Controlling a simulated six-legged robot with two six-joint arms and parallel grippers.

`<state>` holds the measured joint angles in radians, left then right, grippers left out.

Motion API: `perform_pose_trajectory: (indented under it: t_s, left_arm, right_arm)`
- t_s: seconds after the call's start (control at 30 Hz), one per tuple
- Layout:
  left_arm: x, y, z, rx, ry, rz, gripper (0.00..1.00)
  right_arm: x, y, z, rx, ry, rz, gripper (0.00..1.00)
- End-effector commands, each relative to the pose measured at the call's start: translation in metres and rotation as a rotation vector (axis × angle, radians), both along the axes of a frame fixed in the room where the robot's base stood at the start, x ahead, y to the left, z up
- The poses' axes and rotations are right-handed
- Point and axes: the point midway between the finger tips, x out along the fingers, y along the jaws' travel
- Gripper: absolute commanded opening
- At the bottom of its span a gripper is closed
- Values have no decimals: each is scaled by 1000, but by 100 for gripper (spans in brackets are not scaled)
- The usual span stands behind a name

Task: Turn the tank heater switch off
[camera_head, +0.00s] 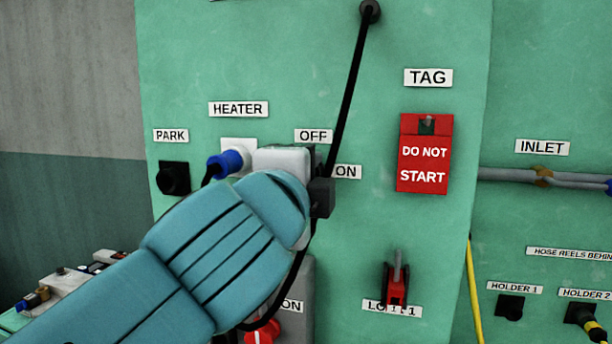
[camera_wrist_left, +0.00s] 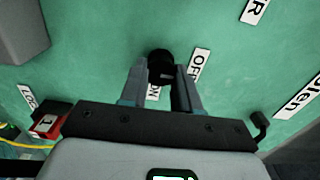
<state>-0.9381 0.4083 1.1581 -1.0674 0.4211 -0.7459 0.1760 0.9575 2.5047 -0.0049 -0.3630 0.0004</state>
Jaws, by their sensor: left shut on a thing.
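My left gripper (camera_wrist_left: 161,72) is at the green panel (camera_head: 380,50), beside the OFF label (camera_head: 314,136) and the ON label (camera_head: 348,172). In the left wrist view its two fingers are shut on a round black switch knob (camera_wrist_left: 160,60), one finger on each side. The OFF label (camera_wrist_left: 199,64) is just beside the right finger, and the ON label (camera_wrist_left: 153,91) is partly hidden between the fingers. In the head view my arm hides the knob, and which way it is turned cannot be told. My right gripper is not in view.
A blue plug (camera_head: 226,163) sits under the HEATER label (camera_head: 238,109), close to my gripper. A black cable (camera_head: 350,85) hangs past it from above. A red DO NOT START tag (camera_head: 424,165) and a red lockout piece (camera_head: 396,290) are to the right.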

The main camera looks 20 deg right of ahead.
Motion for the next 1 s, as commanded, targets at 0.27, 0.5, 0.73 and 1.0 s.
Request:
perform_pose_trajectory:
  t_s: [0.27, 0.5, 0.73, 1.0]
  left_arm:
    - [0, -1, 0, 0, 0, -2, 57]
    - [-6, 3, 0, -2, -3, -2, 57]
    - [-46, 30, -4, -3, -4, -4, 57]
    - [-104, 68, -2, -3, -2, -5, 57]
  right_arm:
    - [0, 0, 0, 0, 0, 0, 43]
    - [0, 0, -4, 0, 0, 0, 43]
    - [0, 0, -26, 0, 0, 0, 43]
    - [0, 0, -44, 0, 0, 0, 43]
